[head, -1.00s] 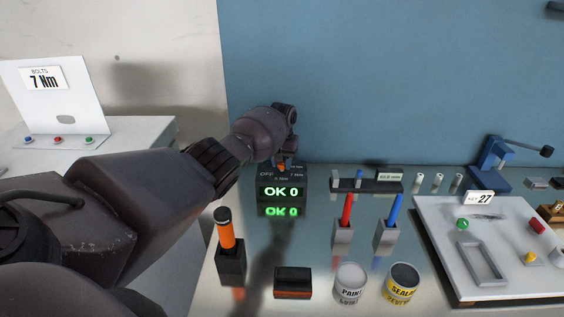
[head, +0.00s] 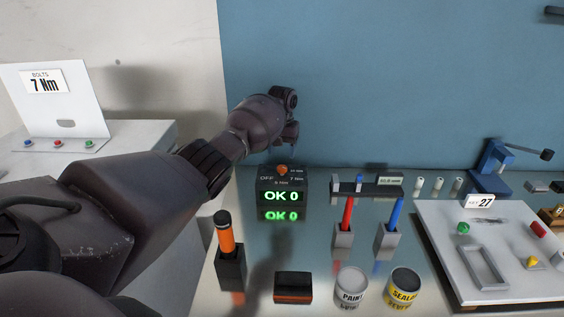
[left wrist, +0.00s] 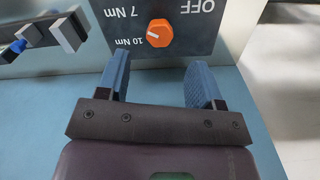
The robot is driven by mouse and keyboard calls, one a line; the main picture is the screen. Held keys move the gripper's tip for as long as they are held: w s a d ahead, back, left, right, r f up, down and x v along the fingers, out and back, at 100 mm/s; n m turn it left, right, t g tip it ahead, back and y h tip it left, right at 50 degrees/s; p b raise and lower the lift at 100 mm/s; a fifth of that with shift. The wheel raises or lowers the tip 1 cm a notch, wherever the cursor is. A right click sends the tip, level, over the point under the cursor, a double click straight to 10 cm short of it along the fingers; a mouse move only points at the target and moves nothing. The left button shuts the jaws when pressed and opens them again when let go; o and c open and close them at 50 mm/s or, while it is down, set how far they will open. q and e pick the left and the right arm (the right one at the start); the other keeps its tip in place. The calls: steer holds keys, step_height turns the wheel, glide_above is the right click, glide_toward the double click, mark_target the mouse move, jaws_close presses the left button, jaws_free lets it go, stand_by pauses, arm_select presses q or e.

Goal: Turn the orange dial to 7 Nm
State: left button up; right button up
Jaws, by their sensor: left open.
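The orange dial (head: 282,169) sits on top of a dark box (head: 262,184) whose green display reads OK 0. Labels OFF, 7 Nm and 10 Nm are around it. In the left wrist view the dial (left wrist: 160,33) appears beyond the fingertips, with a pale mark on its left side toward the 10 Nm label. My left gripper (left wrist: 158,66) is open and empty, its two blue fingers apart from the dial. In the head view my left gripper (head: 291,134) hangs above and behind the dial. My right gripper is not in view. A sign (head: 45,84) reads BOLTS 7 Nm.
An orange-handled tool in a black holder (head: 229,265) stands in front of the box. Red and blue pens in holders, a paint can (head: 350,288) and a sealant can (head: 403,288) are to the right. A white tray (head: 440,235) lies farther right.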

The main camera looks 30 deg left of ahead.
mark_target(282, 167)
arm_select(q)
steer(key=shift+r, duration=2.45)
steer(key=shift+f, duration=0.1)
